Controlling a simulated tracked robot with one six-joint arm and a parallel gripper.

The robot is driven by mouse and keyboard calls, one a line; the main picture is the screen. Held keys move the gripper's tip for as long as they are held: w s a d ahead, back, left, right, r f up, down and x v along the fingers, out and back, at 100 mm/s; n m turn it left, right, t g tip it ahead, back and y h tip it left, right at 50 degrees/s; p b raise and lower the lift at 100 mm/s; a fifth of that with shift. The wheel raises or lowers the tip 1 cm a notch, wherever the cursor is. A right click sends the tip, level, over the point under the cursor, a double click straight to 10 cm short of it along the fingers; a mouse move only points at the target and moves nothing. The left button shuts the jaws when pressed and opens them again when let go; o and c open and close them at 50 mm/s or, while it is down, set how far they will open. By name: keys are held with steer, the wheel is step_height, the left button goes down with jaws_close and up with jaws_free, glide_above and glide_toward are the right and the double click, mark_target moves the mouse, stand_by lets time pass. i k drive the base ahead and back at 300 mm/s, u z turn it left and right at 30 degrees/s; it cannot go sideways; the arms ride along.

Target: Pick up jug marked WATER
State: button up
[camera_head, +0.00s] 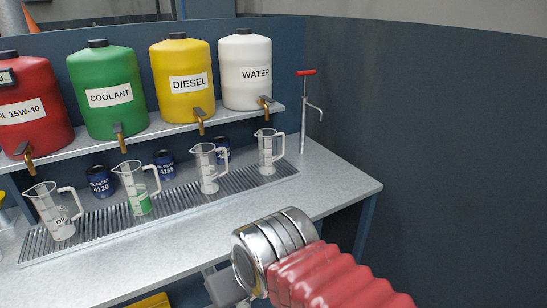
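Several clear measuring jugs with handles stand upright in a row on a ribbed drip tray (100,233). The rightmost jug (267,155) stands below the white tank labelled WATER (245,75); it looks empty, and I cannot read any marking on it. The jug to its left (207,170) stands near the yellow DIESEL tank (181,75). Another jug (139,190) holds a little green liquid. The leftmost jug (50,212) bears a partly readable mark, apparently OIL. No gripper fingers show, so I cannot tell what my gripper holds.
A shelf holds the tanks, including green COOLANT (107,92) and red oil (32,107), with brass taps over the jugs. Blue cans (163,164) stand behind the jugs. A red-handled pump (304,110) stands at right.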

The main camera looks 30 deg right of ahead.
mark_target(268, 158)
steer(key=u, duration=0.35)
steer(key=i, duration=1)
